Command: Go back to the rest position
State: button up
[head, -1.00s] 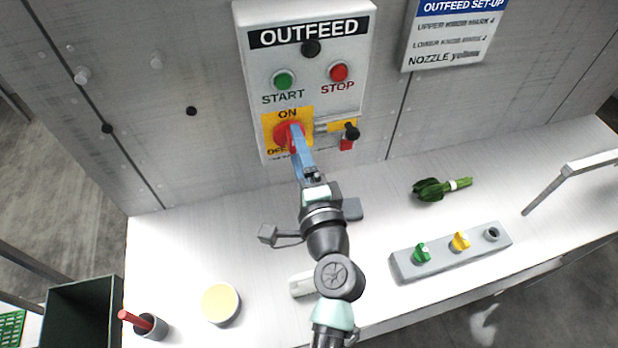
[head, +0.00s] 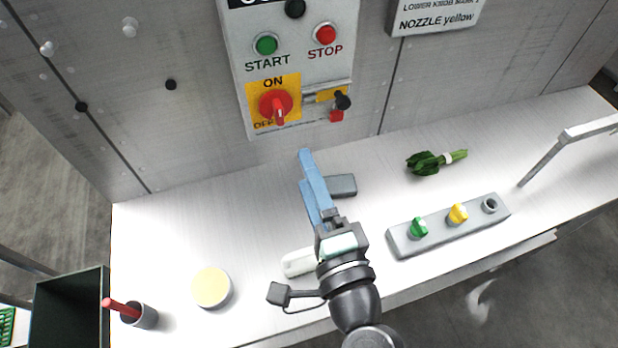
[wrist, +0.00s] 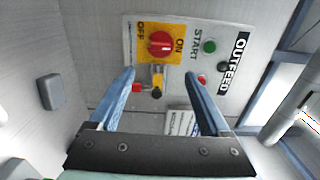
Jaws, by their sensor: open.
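My gripper (head: 312,180) is in the head view over the middle of the white bench, its blue fingers pointing toward the back wall. In the wrist view my gripper (wrist: 160,88) shows its two blue fingers wide apart with nothing between them. The red rotary switch (head: 277,106) on its yellow plate is on the outfeed panel (head: 300,70), clear of the fingers. It also shows in the wrist view as a red knob (wrist: 159,44), beyond the fingers.
On the bench are a bunch of greens (head: 435,162), a grey block with green and yellow knobs (head: 450,228), a round cream-topped thing (head: 211,287), a cup with a red handle (head: 140,316) and a grey block (head: 342,186). A dark bin (head: 70,315) stands at the left.

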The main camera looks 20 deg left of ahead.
jog(key=w+d+r+n+t+h, duration=0.1)
jog(key=w+r+n+t, duration=0.15)
jog(key=r, duration=0.55)
jog(key=w+d+r+n+t+h, duration=0.15)
jog(key=r+n, duration=0.25)
jog(key=r, duration=0.5)
jog(key=w+d+r+n+t+h, duration=0.1)
jog(key=w+r+n+t, duration=0.15)
jog(key=r, duration=0.55)
jog(key=s+d+r+t+h, duration=0.1)
jog(key=s+r+t+h, duration=0.1)
jog(key=r, duration=0.4)
jog(key=s+d+r+n+t+h, duration=0.1)
jog(key=s+d+r+t+h, duration=0.1)
jog(key=r, duration=0.4)
jog(key=s+d+r+n+t+h, duration=0.1)
jog(key=s+r+t+h, duration=0.1)
jog(key=s+r, duration=0.2)
notch_tip(320, 180, up, 3)
jog(key=shift+s+d+r, duration=0.1)
jog(key=shift+s+d, duration=0.25)
jog(key=shift+d, duration=0.05)
jog(key=shift+h, duration=0.25)
